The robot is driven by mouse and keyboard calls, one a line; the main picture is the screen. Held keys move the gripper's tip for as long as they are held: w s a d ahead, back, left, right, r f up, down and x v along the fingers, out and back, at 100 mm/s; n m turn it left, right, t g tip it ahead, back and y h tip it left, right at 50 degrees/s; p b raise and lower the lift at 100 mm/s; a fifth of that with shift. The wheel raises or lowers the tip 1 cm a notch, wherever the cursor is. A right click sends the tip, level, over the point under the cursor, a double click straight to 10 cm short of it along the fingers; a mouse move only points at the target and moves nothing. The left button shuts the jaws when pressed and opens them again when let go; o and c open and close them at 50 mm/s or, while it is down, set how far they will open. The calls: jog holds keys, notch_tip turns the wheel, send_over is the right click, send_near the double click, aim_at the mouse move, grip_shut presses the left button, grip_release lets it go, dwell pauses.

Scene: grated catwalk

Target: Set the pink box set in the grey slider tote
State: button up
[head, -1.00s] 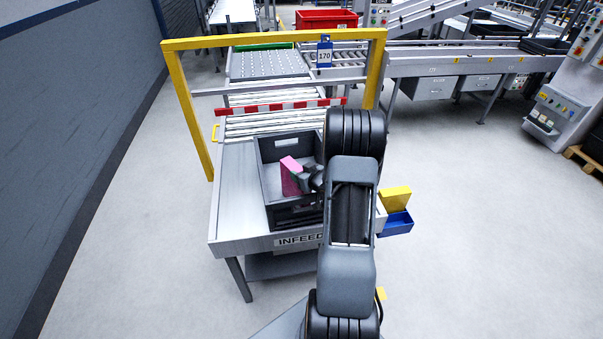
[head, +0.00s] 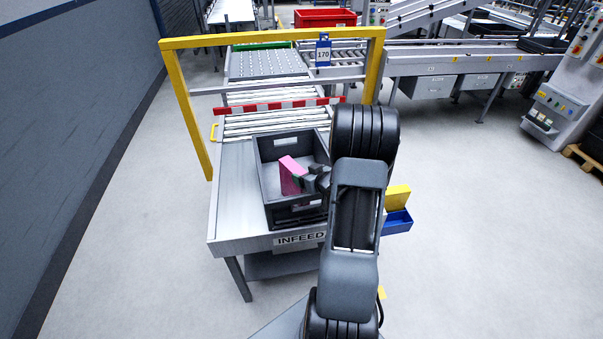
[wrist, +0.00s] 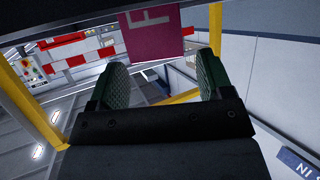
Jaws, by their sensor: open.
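The pink box set (head: 290,174) is inside the grey slider tote (head: 262,182) and leans at a tilt. My gripper (head: 309,181) reaches into the tote from the right, close beside the box. In the wrist view the box (wrist: 155,32) shows a magenta face with a pale letter, just beyond the tips of my open gripper (wrist: 162,65). The two green-padded fingers stand apart with nothing between them. I cannot tell whether a fingertip still touches the box. My arm hides the tote's right side, and the box's lower end is unclear.
The tote stands on the infeed table (head: 235,190), with bare table to its left. A red-and-white striped bar (head: 275,106) and rollers lie behind it, under a yellow frame (head: 270,38). Yellow and blue bins (head: 397,222) hang at the table's right.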

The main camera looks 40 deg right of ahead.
jog(key=v, duration=0.8)
jog(key=w+a+r+m+g+h, duration=0.1)
jog(key=a+r+g+h, duration=0.4)
jog(key=a+r, duration=0.45)
jog(key=s+a+r+g+y, duration=0.2)
jog(key=s+a, duration=0.3)
jog(key=a, duration=0.2)
jog(key=s+a+r+n+g+y, duration=0.1)
jog(key=s+a+g+y, duration=0.1)
jog(key=s+a, duration=0.4)
jog(key=shift+a+r+y, duration=0.4)
jog(key=shift+a, duration=0.75)
jog(key=shift+c, duration=0.4)
